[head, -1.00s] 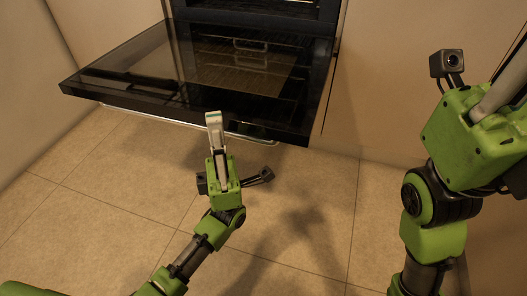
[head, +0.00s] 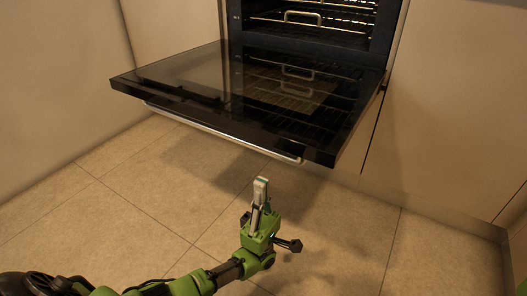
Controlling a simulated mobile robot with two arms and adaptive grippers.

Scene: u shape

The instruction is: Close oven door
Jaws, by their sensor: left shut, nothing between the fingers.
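The oven door (head: 200,75) is folded down open and lies about level, its dark glass facing up. Its metal bar handle (head: 222,133) runs along the underside of the front edge. The oven (head: 312,30) stands behind it with its cavity open and wire racks showing. My left gripper (head: 261,182) is shut and empty, pointing up, in front of and below the right end of the handle. A gap shows between its tips and the handle in the picture. My right gripper is out of view.
Pale cabinet panels (head: 450,110) flank the oven on the right, and more panels stand on the left. The tiled floor (head: 130,190) in front of the door is clear. A wall edge lies at the far right.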

